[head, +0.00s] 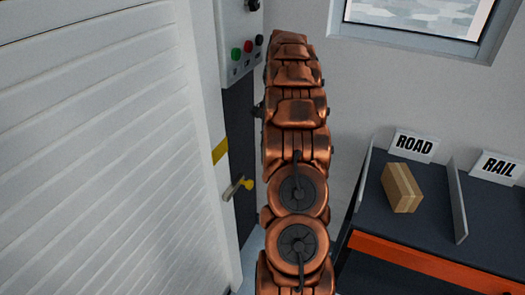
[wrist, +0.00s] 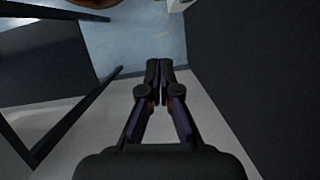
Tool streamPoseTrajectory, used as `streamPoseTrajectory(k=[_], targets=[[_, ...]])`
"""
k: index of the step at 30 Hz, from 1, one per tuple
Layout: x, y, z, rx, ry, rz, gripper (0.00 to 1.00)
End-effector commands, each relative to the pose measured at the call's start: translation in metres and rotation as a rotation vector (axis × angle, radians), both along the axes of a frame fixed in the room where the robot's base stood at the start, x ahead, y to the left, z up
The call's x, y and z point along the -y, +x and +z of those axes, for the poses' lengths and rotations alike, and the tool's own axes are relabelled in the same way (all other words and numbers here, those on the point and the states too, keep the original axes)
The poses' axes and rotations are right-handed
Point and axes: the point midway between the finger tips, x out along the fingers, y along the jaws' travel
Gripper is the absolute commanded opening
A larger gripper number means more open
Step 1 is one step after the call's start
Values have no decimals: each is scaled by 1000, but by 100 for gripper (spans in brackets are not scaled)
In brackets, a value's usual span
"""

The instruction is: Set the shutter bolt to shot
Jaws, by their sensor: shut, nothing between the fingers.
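The white slatted shutter (head: 105,150) fills the left of the head view. A small metal bolt with a yellow knob (head: 246,185) sits at its right edge, low down. The bolt's bar is tilted, and I cannot tell whether it is shot or drawn. My copper arm rises just right of the bolt in the head view, and my gripper is not distinguishable there. In the wrist view my gripper (wrist: 160,88) is shut and empty, its fingertips together over a pale floor. The bolt is not recognisable in the wrist view.
A yellow patch (head: 219,151) marks the post above the bolt. A grey control box (head: 238,50) with green and red buttons hangs behind. At right, a dark sorting table holds a cardboard box (head: 402,187) beside ROAD (head: 414,145) and RAIL (head: 498,167) signs. Dark panels flank my gripper.

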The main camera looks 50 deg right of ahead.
Motion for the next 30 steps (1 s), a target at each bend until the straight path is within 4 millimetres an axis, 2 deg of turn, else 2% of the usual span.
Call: streamPoseTrajectory(k=[11,20,30], targets=[[-14,-5,-43,-4,3,-2,0],[-29,-8,-88,-6,4,-3,0],[-59,-12,-91,-3,2,-2,0]])
